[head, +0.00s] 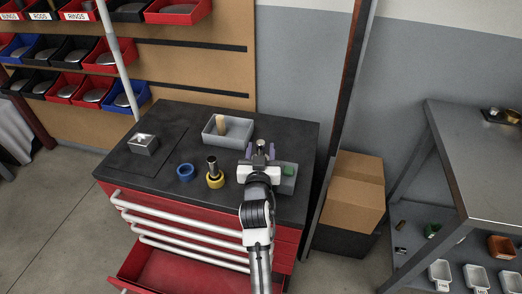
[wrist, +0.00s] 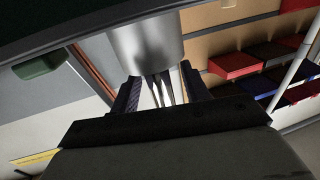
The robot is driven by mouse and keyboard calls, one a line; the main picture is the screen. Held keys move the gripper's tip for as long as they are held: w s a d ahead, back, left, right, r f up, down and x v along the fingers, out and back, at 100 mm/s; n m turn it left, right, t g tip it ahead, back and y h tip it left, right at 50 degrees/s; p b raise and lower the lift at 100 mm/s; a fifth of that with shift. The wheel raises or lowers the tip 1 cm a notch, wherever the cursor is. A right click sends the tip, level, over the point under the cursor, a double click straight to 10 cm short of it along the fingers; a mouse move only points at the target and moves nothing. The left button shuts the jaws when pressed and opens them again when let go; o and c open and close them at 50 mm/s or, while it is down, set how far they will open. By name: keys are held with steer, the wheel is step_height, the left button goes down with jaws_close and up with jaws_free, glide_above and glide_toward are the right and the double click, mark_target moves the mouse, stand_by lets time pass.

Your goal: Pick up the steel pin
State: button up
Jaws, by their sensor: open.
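A steel pin, a shiny grey cylinder (wrist: 145,42), stands close in front of my gripper in the wrist view, which is upside down. In the head view the pin's top (head: 261,144) shows between the purplish fingers of my gripper (head: 261,152), at the right back part of the black cabinet top. My gripper is open, with one finger on each side of the pin's line in the wrist view (wrist: 158,88). I cannot tell whether either finger touches it.
A green piece (head: 290,169) is right beside my gripper. On the cabinet top (head: 180,118) are a grey tray (head: 242,139) with a wooden piece, a blue ring (head: 185,172), a yellow ring (head: 215,181) around a dark cylinder, and a metal block (head: 143,145). A lower drawer (head: 180,270) stands open.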

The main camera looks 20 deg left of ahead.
steer(key=shift+s, duration=0.1)
jaws_close()
steer(key=shift+r, duration=0.1)
steer(key=shift+r, duration=0.1)
